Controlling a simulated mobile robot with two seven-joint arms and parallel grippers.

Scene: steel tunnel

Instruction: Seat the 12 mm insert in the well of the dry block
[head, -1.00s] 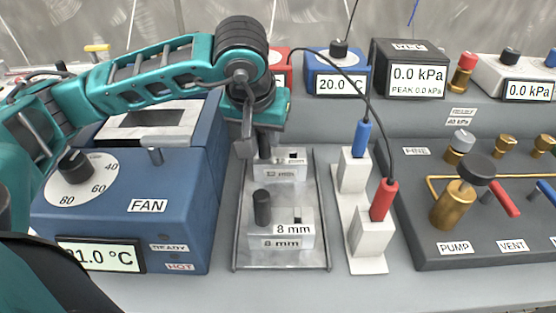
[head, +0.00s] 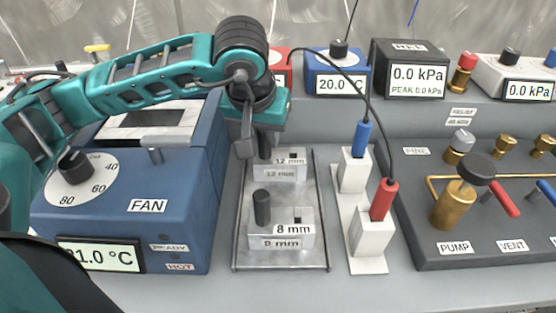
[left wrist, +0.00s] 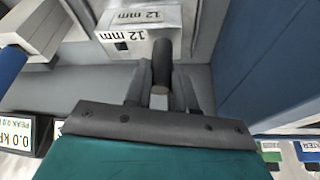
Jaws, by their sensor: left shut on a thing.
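The 12 mm insert (head: 287,171) is a light grey block with a dark upright post, standing at the back of a metal tray (head: 240,255). My left gripper (head: 259,155) is over its left side, shut on the post. In the left wrist view the post (left wrist: 162,62) runs up between my fingers (left wrist: 158,98), with the labelled block (left wrist: 165,18) behind it. The dry block (head: 120,195) is the blue box marked FAN, left of the tray. Its top has a light metal plate with a dark rectangular well (head: 150,118), partly under my arm. My right gripper is out of view.
The 8 mm insert (head: 280,228) stands in front on the same tray. To the right, white blocks with a blue plug (head: 362,138) and a red plug (head: 384,200) have a cable running over. A pump panel (head: 450,255) stands further right. The dry block's HOT label shows.

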